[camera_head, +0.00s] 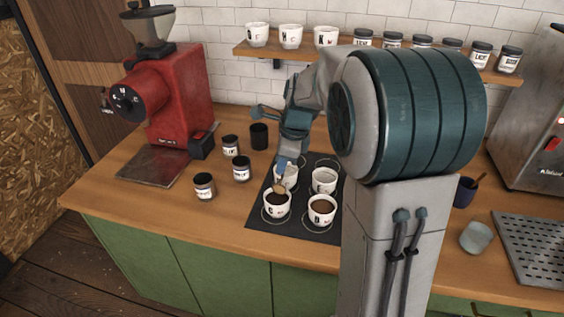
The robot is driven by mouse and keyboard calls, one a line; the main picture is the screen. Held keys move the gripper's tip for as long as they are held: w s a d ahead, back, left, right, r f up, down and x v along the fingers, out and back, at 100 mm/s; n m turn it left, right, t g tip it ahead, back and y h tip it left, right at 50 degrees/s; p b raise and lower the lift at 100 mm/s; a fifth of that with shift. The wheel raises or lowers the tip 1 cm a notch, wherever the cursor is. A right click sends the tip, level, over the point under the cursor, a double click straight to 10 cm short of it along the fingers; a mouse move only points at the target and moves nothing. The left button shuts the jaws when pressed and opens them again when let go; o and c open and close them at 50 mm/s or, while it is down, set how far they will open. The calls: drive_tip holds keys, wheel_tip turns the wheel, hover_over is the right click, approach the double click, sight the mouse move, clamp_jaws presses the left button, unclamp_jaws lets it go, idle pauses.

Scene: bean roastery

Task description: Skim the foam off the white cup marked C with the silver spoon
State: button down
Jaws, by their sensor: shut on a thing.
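Several white cups stand on a black mat (300,228): a front-left cup (277,213), a front-right cup (321,219), a back-left cup (291,185) and a back-right cup (324,187). The front cups hold dark brown liquid. Their marks are too small to read, so I cannot tell which is C. My gripper (282,164) points down over the back-left cup, partly covering it. It is shut on the silver spoon (280,188), whose lower end shows small at the back of the front-left cup. I cannot tell whether it touches the coffee.
Small labelled jars (204,187) and a black cup (259,136) stand left of the mat, near a red grinder (180,100). A dark blue cup (465,192) and a grey-green cup (476,237) stand at right. A shelf (350,52) with cups and jars hangs behind my arm.

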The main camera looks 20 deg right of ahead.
wheel_tip(320, 180, up, 5)
drive_tip(key=p, duration=0.4)
drive_tip(key=shift+p, duration=0.3)
idle(0.3)
